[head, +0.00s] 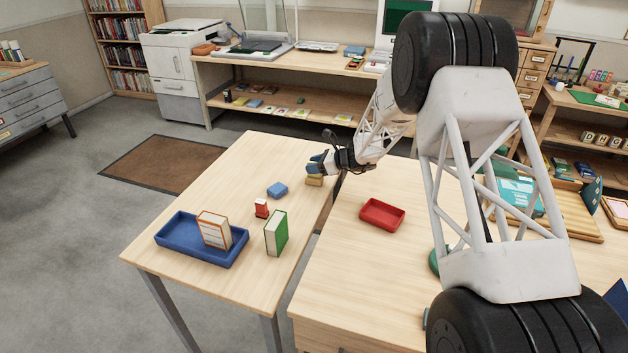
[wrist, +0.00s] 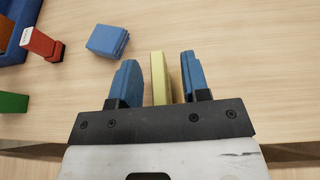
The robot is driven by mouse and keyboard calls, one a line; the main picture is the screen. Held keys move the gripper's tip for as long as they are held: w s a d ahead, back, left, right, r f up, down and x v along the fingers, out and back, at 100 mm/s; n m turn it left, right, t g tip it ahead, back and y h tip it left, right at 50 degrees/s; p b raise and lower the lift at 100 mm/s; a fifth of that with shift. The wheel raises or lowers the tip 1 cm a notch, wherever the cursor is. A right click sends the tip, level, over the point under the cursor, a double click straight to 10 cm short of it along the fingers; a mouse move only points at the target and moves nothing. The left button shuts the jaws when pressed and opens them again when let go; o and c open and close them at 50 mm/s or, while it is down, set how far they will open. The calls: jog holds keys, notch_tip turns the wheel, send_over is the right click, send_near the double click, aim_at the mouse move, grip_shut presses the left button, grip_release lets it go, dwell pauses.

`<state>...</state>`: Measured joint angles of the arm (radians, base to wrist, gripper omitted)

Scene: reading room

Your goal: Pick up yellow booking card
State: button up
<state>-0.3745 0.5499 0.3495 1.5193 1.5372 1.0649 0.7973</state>
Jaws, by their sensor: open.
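The yellow booking card (wrist: 159,77) looks like a thin pale yellow block. In the wrist view it stands between the two blue fingertips of my gripper (wrist: 160,80). In the head view the card (head: 314,181) shows just under my gripper (head: 314,168), near the right edge of the left table. Part of the card is hidden by the fingers there.
A blue block (head: 277,190), a red stamp-like object (head: 261,208) and a green book (head: 276,234) stand nearby on the left table (head: 240,165). A blue tray (head: 172,243) holds an orange-edged book (head: 214,230). A red tray (head: 382,214) sits on the right table.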

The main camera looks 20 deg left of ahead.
grip_shut()
jog(key=shift+r, duration=0.2)
dwell(0.5)
jog(key=shift+r, duration=0.55)
notch_tip(320, 180, up, 2)
jog(key=shift+r, duration=0.1)
jog(key=s+d+r, duration=0.1)
jog(key=s+d, duration=0.7)
jog(key=s, duration=0.6)
jog(key=shift+r, duration=0.2)
